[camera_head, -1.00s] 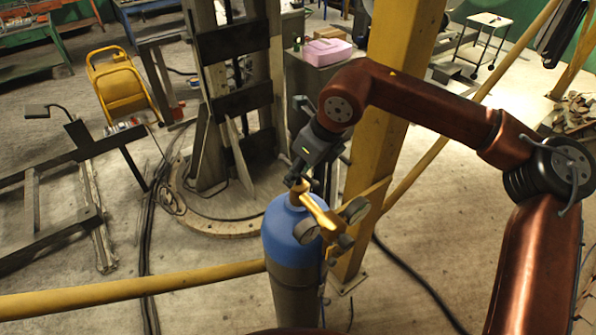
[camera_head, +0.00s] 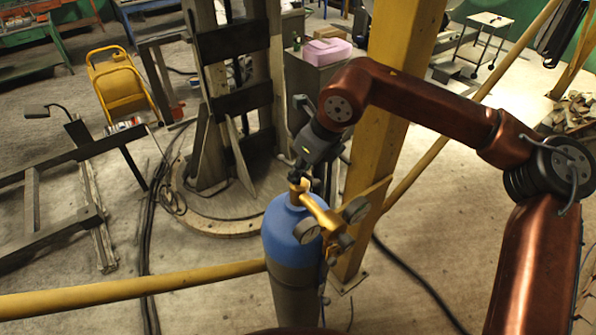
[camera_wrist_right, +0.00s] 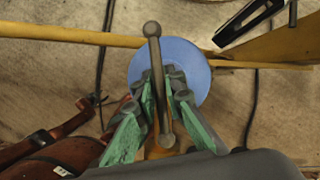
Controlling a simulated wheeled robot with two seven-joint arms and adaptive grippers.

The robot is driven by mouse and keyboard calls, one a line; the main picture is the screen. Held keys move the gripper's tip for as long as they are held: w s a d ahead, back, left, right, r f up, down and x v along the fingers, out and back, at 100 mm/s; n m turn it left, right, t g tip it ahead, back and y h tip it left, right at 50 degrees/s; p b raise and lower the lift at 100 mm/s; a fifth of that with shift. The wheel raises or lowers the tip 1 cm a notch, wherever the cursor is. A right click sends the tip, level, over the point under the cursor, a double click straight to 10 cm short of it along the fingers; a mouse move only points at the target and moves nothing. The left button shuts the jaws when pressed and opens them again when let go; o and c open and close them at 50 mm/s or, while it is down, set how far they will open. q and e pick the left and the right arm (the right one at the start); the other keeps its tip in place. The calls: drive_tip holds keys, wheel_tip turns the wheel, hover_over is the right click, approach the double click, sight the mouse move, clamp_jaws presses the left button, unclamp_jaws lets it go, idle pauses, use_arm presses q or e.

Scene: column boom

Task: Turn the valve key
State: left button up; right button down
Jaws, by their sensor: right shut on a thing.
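The valve key (camera_wrist_right: 155,75) shows in the right wrist view as a grey bar with a ball at each end. It lies lengthwise between the green-padded fingers of my right gripper (camera_wrist_right: 163,90), which is shut on it. Behind it is the round blue top of the gas cylinder (camera_wrist_right: 190,60). In the head view the blue cylinder (camera_head: 283,240) stands upright, with a brass valve and regulator (camera_head: 318,213) on top. My right gripper (camera_head: 301,172) is just above the valve and hides most of the key there. My left gripper is not in view.
Round gauges (camera_head: 307,230) stick out beside the cylinder. A yellow post (camera_head: 385,130) stands close at its right, and a yellow rail (camera_head: 130,290) runs to its left. Dark cables (camera_head: 148,240) lie on the floor.

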idle(0.8)
drive_tip(key=c, duration=2)
unclamp_jaws()
drive_tip(key=shift+o, duration=0.2)
drive_tip(key=shift+r, duration=0.15)
drive_tip(key=v, duration=1.1)
drive_tip(key=shift+d+r, duration=0.15)
drive_tip(key=shift+r, duration=0.25)
drive_tip(key=shift+s, duration=0.1)
